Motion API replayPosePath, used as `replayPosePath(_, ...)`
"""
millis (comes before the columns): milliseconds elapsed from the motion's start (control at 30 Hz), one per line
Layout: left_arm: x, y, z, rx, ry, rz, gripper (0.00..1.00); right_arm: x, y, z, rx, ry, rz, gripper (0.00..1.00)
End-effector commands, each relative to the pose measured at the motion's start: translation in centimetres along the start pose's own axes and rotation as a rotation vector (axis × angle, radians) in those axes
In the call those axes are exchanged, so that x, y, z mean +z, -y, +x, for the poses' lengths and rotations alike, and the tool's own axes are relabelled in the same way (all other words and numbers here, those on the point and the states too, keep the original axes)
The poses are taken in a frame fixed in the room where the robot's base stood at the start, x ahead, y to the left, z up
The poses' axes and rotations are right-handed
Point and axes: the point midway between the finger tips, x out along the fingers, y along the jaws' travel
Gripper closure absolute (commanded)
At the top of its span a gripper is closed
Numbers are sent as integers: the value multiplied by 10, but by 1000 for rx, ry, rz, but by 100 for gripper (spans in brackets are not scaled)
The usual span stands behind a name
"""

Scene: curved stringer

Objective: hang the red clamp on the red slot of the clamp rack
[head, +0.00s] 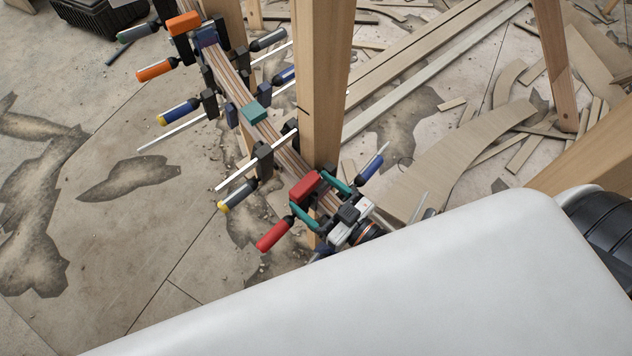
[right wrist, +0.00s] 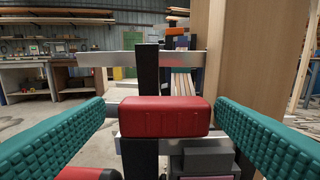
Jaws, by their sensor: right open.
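The red clamp has a red block (head: 305,186) and a red handle (head: 272,235); it sits at the near end of a curved laminated wooden stringer (head: 283,150). In the right wrist view its red block (right wrist: 164,117) fills the middle, with a dark upright and a metal bar behind it. My right gripper (head: 308,191) is open, its two teal fingers on either side of the red block. A narrow gap shows beside each fingertip in the right wrist view. I cannot identify the clamp rack or its red slot. My left gripper is not in view.
Other clamps with orange (head: 155,70), blue-yellow (head: 178,111) and dark handles line the stringer. A wooden post (head: 323,85) stands close beside the red clamp. Wood offcuts (head: 465,150) litter the floor at right. Bare floor lies at left. Workbenches (right wrist: 30,75) stand far behind.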

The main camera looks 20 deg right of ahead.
Motion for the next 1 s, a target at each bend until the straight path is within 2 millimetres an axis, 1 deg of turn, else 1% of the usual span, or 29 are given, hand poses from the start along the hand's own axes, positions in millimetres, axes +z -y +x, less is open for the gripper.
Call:
replayPosePath(133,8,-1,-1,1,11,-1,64,0,1,12,0,1,0,22)
replayPosePath(300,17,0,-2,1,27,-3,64,-2,3,38,0,1,0,22)
replayPosePath(400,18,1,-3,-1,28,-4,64,-2,3,50,-1,1,1,22)
replayPosePath(500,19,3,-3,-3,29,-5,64,-3,3,54,0,-2,1,22)
replayPosePath(700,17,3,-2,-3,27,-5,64,-3,3,54,0,-2,1,22)
replayPosePath(967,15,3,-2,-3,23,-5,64,-3,3,54,0,-2,1,64)
replayPosePath(1000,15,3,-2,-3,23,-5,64,-3,3,54,0,-2,1,71)
